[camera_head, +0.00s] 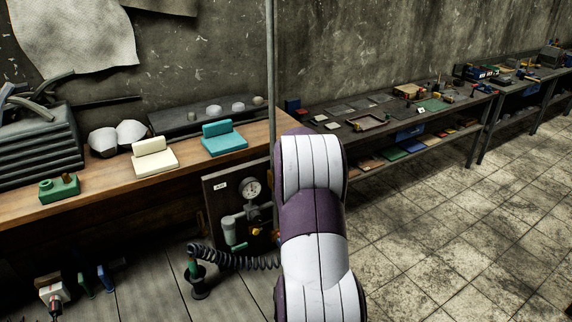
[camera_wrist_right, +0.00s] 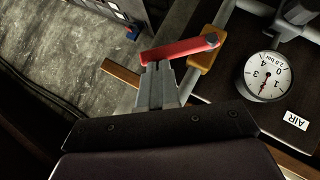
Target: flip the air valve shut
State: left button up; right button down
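In the right wrist view, the air valve has a long red lever (camera_wrist_right: 182,49) over a brass-yellow body (camera_wrist_right: 205,62). The lever lies across the picture, just beyond my right gripper's fingertips (camera_wrist_right: 157,66). The two grey fingers are close together with no clear gap, their tips at the lever's left part. I cannot tell whether they touch it. The pressure gauge (camera_wrist_right: 267,76) is right of the valve, above a white AIR label (camera_wrist_right: 297,120). In the head view the gauge (camera_head: 251,188) sits on the dark air panel (camera_head: 222,190); my right arm hides the lever and gripper.
A wooden bench (camera_head: 175,172) carries a teal block (camera_head: 224,138), a cream block (camera_head: 154,154) and a green part (camera_head: 59,188). A coiled black hose (camera_head: 235,261) hangs below the panel. A thin upright pole (camera_head: 271,80) stands beside it. Tiled floor at right is clear.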

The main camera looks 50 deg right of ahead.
jog(key=shift+s+d+f+m+y+b, duration=0.35)
jog(key=shift+d+f+b, duration=0.3)
jog(key=shift+b, duration=1.3)
jog(key=shift+d+f+m+y+b, duration=0.1)
jog(key=shift+d+f+y+b, duration=0.45)
jog(key=shift+b, duration=1.35)
jog(key=shift+s+d+f+m+y+b, duration=0.25)
jog(key=shift+d+f+b, duration=0.45)
jog(key=shift+b, duration=1.25)
jog(key=shift+r, duration=0.1)
jog(key=s+a+r, duration=0.1)
jog(key=s+r, duration=0.5)
jog(key=r, duration=0.5)
jog(key=shift+s+a+b, duration=0.35)
jog(key=shift+s+a, duration=0.05)
